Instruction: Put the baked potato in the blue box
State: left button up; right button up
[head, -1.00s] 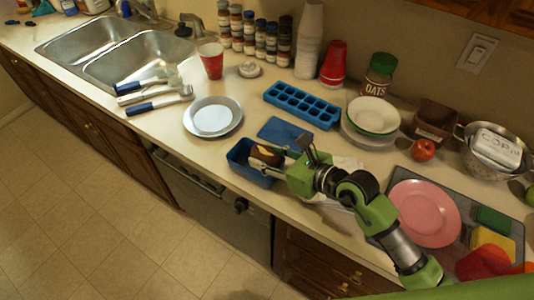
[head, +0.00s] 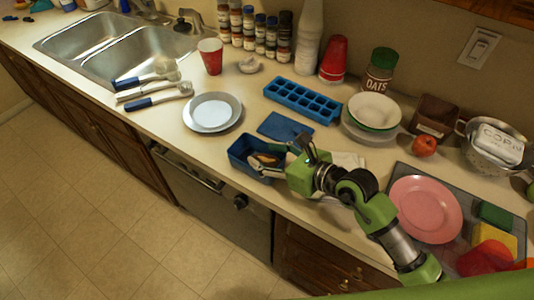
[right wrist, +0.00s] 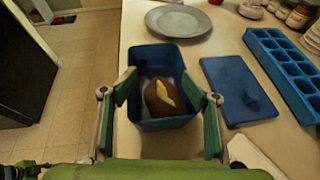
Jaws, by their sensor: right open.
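The baked potato (right wrist: 163,97), brown with a yellow split top, lies inside the blue box (right wrist: 150,54) in the right wrist view. In the head view the blue box (head: 238,154) stands near the counter's front edge, with the potato partly hidden by my gripper. My right gripper (right wrist: 160,97) is open, with its fingers apart on either side of the potato and the box. In the head view my right gripper (head: 270,160) is over the box. My left gripper is not in view.
A flat blue lid (right wrist: 238,88) lies beside the box, with a blue ice tray (head: 302,101) behind it. A grey plate (head: 213,112) is to the left. A pink plate (head: 426,209) is on a dark mat at right.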

jog(key=shift+r, duration=0.15)
jog(key=shift+r+p, duration=0.35)
jog(key=shift+s+d+r, duration=0.15)
jog(key=shift+d+r, duration=0.05)
jog(key=b+v, duration=0.3)
jog(key=v, duration=0.8)
jog(key=shift+s, duration=0.2)
jog(key=shift+d+r, duration=0.1)
jog(key=shift+r, duration=0.1)
